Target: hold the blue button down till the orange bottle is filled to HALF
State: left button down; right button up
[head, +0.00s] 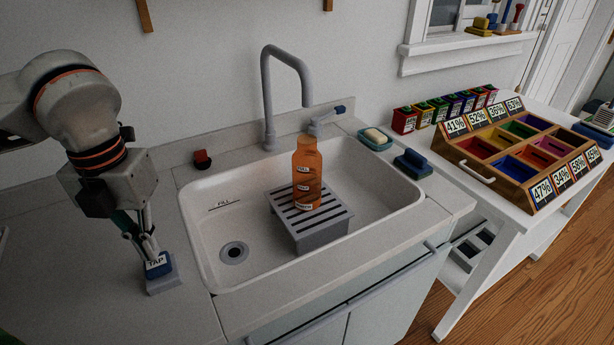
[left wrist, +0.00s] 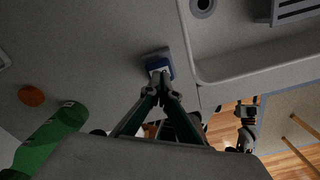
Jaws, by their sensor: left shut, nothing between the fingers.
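The orange bottle (head: 307,178) stands upright on a grey slatted stand in the sink, below the tap spout (head: 307,98). It bears several level labels, HALF around its middle. I cannot make out a water stream or the level inside. The blue button (head: 158,268), marked TAP, sits on a grey base on the counter left of the sink; it also shows in the left wrist view (left wrist: 158,64). My left gripper (head: 151,251) is shut and empty, its tips at the button's top (left wrist: 162,84). I cannot tell how far the button is pressed.
The sink (head: 215,215) has a drain and a FILL mark. A red knob (head: 202,159), a soap dish (head: 375,139) and a blue sponge (head: 412,163) stand around it. A green bottle (left wrist: 50,140) lies near my left gripper. A dark-and-white form (left wrist: 246,125), possibly my right gripper, is unclear.

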pick_arm(q)
jog(key=shift+f+b, duration=0.5)
jog(key=shift+f, duration=0.85)
pick_arm(e)
jog(key=shift+s+f, duration=0.4)
jog(key=shift+f, duration=0.45)
dwell(0.5)
jog(key=shift+r, duration=0.1)
dwell(1.9)
pick_arm(q)
notch_tip(320, 180, up, 6)
jog(key=p, duration=0.4)
jog(key=shift+r, duration=0.1)
pick_arm(e)
notch_tip(320, 180, up, 6)
jog(key=w, duration=0.3)
jog(key=shift+r+t, duration=0.2)
jog(key=shift+t, duration=0.1)
jog(key=shift+s+f, duration=0.15)
jog(key=shift+f, duration=0.1)
